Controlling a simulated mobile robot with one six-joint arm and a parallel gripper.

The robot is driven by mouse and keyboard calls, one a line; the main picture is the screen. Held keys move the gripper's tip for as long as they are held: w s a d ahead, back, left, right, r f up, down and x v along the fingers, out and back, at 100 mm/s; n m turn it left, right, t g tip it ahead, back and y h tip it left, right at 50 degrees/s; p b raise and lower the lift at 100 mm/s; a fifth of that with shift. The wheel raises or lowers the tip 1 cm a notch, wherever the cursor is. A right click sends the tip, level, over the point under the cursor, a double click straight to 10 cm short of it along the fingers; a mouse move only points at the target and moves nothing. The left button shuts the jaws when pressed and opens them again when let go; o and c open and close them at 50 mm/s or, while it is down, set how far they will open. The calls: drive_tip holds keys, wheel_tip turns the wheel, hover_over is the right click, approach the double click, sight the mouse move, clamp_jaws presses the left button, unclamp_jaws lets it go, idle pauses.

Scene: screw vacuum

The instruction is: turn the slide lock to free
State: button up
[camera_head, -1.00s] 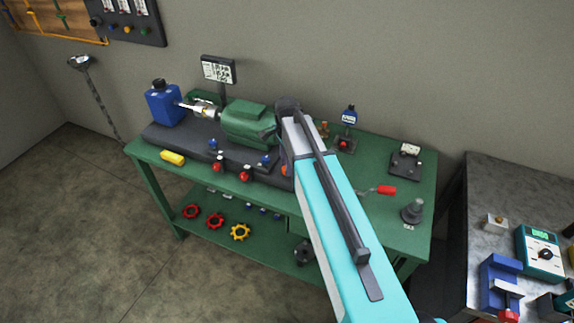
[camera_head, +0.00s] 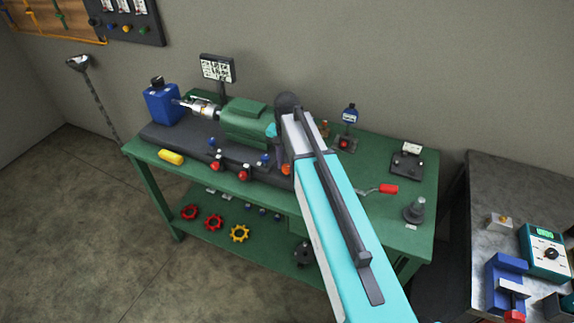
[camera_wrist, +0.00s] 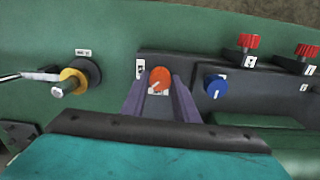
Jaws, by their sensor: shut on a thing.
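An orange round knob (camera_wrist: 160,78) with a white pointer line sits on the dark front block in the wrist view. I take it for the slide lock, but its small white labels are too small to read. The pointer slants down and to the left. My gripper (camera_wrist: 161,84) has its two purple-grey fingers on either side of the knob and is shut on it. In the head view the orange knob (camera_head: 286,169) shows beside my arm, which hides my fingers.
A blue knob (camera_wrist: 215,86) is close to the right of my gripper. Red star handles (camera_wrist: 248,42) stand further right. A crank with a yellow collar (camera_wrist: 75,78) is at the left. The green machine housing (camera_head: 247,122) stands on the green bench.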

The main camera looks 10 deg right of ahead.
sight(286, 166)
drive_tip(key=n+b, duration=0.1)
drive_tip(key=n, duration=0.4)
drive_tip(key=shift+n, duration=2.3)
drive_tip(key=o, duration=1.1)
drive_tip(key=shift+c, duration=0.2)
drive_tip(key=shift+r, duration=0.15)
wheel_tip(286, 166, up, 14)
drive_tip(key=b, duration=0.3)
drive_tip(key=shift+f+b, duration=0.2)
drive_tip(key=shift+b, duration=0.15)
drive_tip(key=shift+a, duration=0.1)
